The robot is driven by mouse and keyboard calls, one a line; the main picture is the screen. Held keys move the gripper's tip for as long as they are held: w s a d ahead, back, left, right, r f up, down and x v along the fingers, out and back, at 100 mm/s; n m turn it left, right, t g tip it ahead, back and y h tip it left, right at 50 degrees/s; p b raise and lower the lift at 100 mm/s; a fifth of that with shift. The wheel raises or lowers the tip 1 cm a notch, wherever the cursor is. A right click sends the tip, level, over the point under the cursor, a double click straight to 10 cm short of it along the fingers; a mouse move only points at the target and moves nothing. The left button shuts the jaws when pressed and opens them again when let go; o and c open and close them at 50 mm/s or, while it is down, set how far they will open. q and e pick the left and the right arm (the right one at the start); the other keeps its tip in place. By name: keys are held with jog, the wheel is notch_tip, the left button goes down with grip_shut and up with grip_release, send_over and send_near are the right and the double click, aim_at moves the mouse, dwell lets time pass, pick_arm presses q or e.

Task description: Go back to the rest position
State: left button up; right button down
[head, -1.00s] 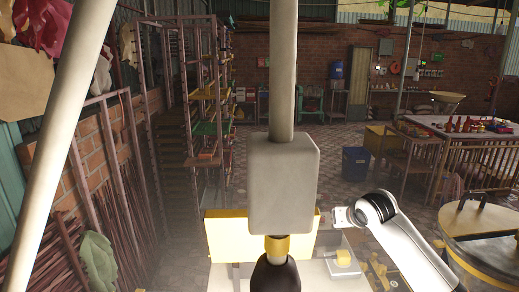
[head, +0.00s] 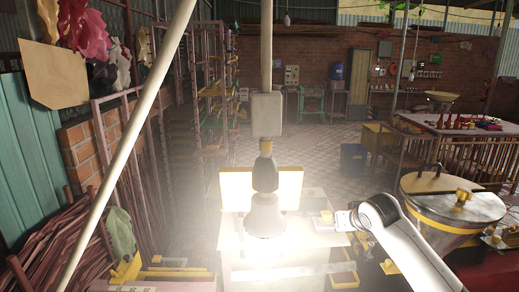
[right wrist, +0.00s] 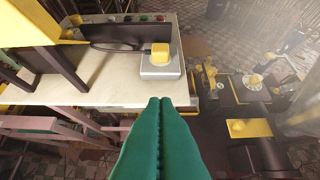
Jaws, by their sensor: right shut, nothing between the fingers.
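My right arm comes in from the right in the head view and ends in the right gripper (head: 345,220), beside the white-topped workbench (head: 300,238). In the right wrist view the green fingers of this gripper (right wrist: 160,103) are pressed together, with nothing between them. The fingertips appear just short of the workbench's edge (right wrist: 100,92). A small white scale-like plate (right wrist: 160,70) with a yellow block (right wrist: 160,52) on it is on the bench beyond the fingertips. My left gripper is in neither view.
A large round metal drum (head: 455,210) is at the right. Racks (head: 205,110) and bundled sticks (head: 60,245) line the left. A blue bin (head: 353,160) stands on the open paved floor behind.

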jog(key=s+d+f+g+b, duration=0.1)
jog(key=s+f, duration=0.4)
jog(key=f, duration=1)
jog(key=s+d+f+g+b, duration=0.15)
jog(key=s+f, duration=0.35)
jog(key=f, duration=1)
jog(key=s+f+g+b, duration=0.1)
jog(key=s+f, duration=0.4)
jog(key=f, duration=1)
jog(key=s+f+g+b, duration=0.2)
jog(key=s+f, duration=1.5)
jog(key=s, duration=0.3)
jog(key=s+a+f+n+g, duration=0.1)
jog(key=s+f, duration=0.3)
jog(key=s, duration=0.9)
jog(key=s+a+f+n+g+b, duration=0.1)
jog(key=s+f, duration=0.3)
jog(key=s, duration=0.9)
jog(key=shift+s+a+g, duration=0.3)
jog(key=shift+a+g, duration=0.05)
